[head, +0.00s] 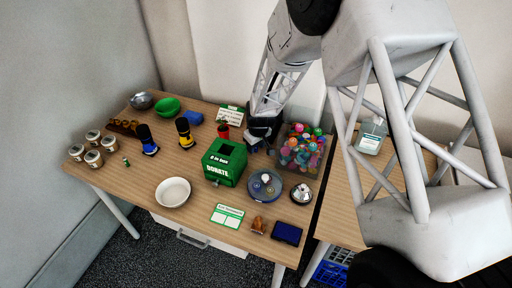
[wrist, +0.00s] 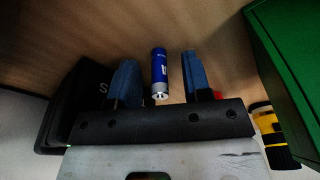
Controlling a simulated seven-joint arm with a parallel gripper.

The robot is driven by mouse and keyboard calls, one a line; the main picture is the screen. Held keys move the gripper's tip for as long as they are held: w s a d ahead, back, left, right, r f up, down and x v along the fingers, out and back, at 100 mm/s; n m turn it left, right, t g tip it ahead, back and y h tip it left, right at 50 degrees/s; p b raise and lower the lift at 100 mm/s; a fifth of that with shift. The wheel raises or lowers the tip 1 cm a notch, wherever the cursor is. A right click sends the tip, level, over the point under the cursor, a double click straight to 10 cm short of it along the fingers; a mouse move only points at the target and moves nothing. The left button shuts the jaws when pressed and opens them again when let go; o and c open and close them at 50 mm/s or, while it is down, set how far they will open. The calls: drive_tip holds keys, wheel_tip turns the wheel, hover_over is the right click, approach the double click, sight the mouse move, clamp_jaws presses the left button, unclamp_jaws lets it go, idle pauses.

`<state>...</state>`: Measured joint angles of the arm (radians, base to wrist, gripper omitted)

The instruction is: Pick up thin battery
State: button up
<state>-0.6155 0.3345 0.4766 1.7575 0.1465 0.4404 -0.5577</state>
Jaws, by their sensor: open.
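My gripper (wrist: 158,82) is open, with one blue-padded finger on each side of the battery. A gap shows between the battery and each finger. I cannot tell whether the battery stands or lies. In the head view my gripper (head: 260,138) is low over the back of the table, behind the green donate box, and the battery is hidden there.
The green donate box (head: 225,162) is close to my gripper, with a red container (head: 223,132) left of it. A clear bin of colourful balls (head: 302,150) stands to the right. A yellow-and-black item (wrist: 272,135) and a black object (wrist: 80,105) flank my gripper in the wrist view.

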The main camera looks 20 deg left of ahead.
drive_tip(key=shift+f, duration=0.1)
idle(0.5)
clamp_jaws()
